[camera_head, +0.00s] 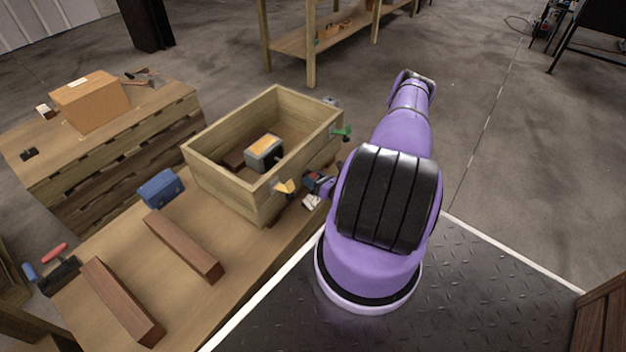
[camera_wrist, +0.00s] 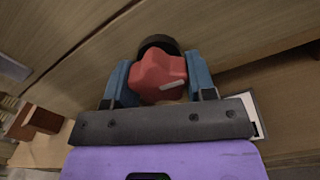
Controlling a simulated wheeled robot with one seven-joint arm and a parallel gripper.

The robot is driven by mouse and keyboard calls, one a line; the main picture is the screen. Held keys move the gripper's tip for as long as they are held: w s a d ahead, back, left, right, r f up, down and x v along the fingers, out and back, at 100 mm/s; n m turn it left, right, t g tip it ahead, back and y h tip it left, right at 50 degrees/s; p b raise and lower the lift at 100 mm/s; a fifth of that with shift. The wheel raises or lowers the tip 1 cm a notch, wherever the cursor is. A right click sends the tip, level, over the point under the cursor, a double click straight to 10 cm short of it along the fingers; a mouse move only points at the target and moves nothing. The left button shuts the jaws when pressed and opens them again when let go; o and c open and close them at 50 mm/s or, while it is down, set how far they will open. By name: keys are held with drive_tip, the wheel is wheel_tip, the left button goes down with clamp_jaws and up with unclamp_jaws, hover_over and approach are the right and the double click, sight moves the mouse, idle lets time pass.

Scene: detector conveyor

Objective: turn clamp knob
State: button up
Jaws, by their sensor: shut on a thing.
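A red lobed clamp knob (camera_wrist: 158,76) shows up close in the wrist view, with a white mark on its face and a dark round part behind it. My gripper (camera_wrist: 160,82) has its two blue fingers on either side of the knob and is shut on it. In the head view my purple arm covers most of the gripper (camera_head: 322,188). The gripper is at the near right side of the open wooden box (camera_head: 222,187); a little red shows beside it.
A yellow knob (camera_head: 285,187) and a green knob (camera_head: 343,131) are on the box's side. The box holds a grey item (camera_head: 264,153). A blue case (camera_head: 162,188) and two brown bars (camera_head: 182,246) lie on the workbench. A cardboard box (camera_head: 90,101) stands on crates behind.

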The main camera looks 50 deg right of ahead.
drive_tip(key=shift+m, duration=0.7)
drive_tip(key=o, duration=0.9)
drive_tip(key=shift+s, duration=0.15)
drive_tip(key=s, duration=1)
drive_tip(key=shift+s+d, duration=0.3)
drive_tip(key=shift+d, duration=0.1)
